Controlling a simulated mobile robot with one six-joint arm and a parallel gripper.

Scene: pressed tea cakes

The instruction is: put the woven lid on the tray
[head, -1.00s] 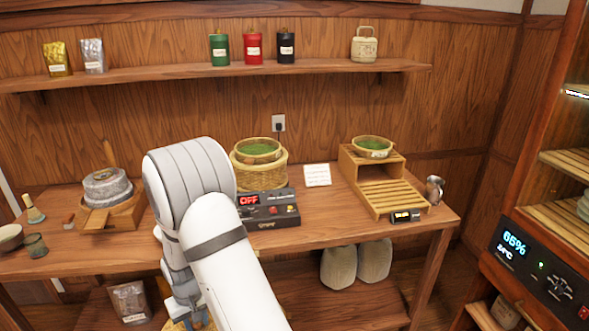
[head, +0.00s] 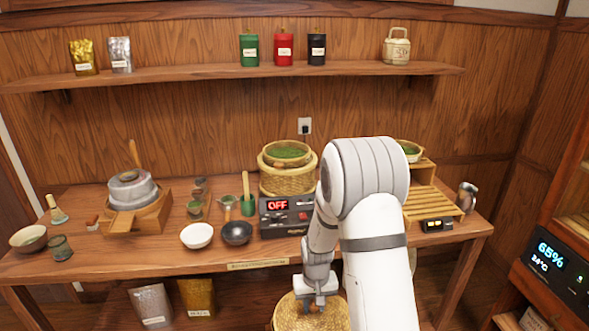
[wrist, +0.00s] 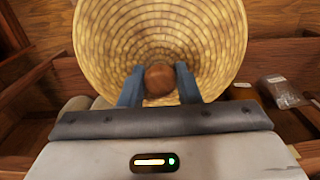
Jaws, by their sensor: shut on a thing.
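The woven lid (head: 285,314) is round and straw-coloured with a brown knob, low in front of the table at the bottom of the head view. My gripper (head: 316,303) is shut on its knob. In the wrist view the lid (wrist: 160,30) fills the upper middle, and its knob (wrist: 159,80) sits between my gripper's blue fingers (wrist: 158,88). A round bamboo tray with green leaves (head: 287,163) sits on a woven steamer basket (head: 285,184) on the table. A second round tray with green leaves (head: 410,158) stands on the right wooden rack, partly hidden by my arm.
The slatted wooden rack (head: 432,204) is at the right. Bags stand on the lower shelf.

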